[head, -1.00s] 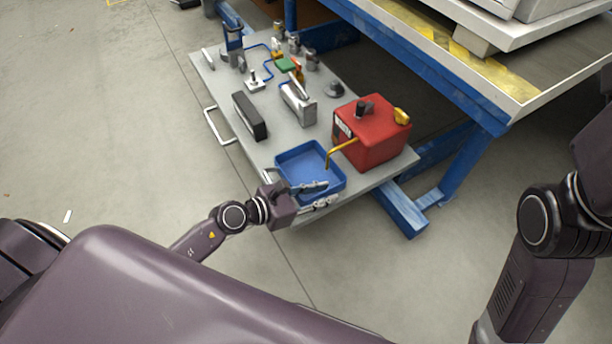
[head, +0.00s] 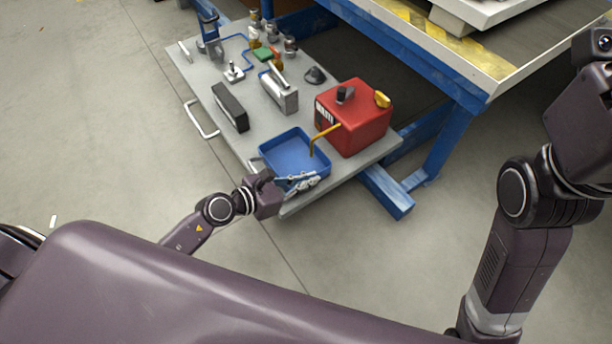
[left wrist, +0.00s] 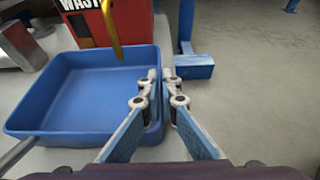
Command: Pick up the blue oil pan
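The blue oil pan (head: 290,153) is a shallow square tray at the near end of a grey cart top. In the left wrist view the pan (left wrist: 85,90) fills the left and middle. My left gripper (head: 316,179) is at the pan's near wall. In the left wrist view my left gripper (left wrist: 161,77) has one finger inside the pan and one outside, closed together on the wall between them. The pan appears level, at the cart surface; any small gap beneath is hidden. My right arm shows at the right of the head view, but its gripper is out of frame.
A red can (head: 353,117) with a yellow spout (head: 322,138) stands just behind the pan, the spout reaching over its rim. A black box (head: 230,107) and a silver block (head: 279,93) lie farther back. A blue-framed table (head: 440,58) stands at the right.

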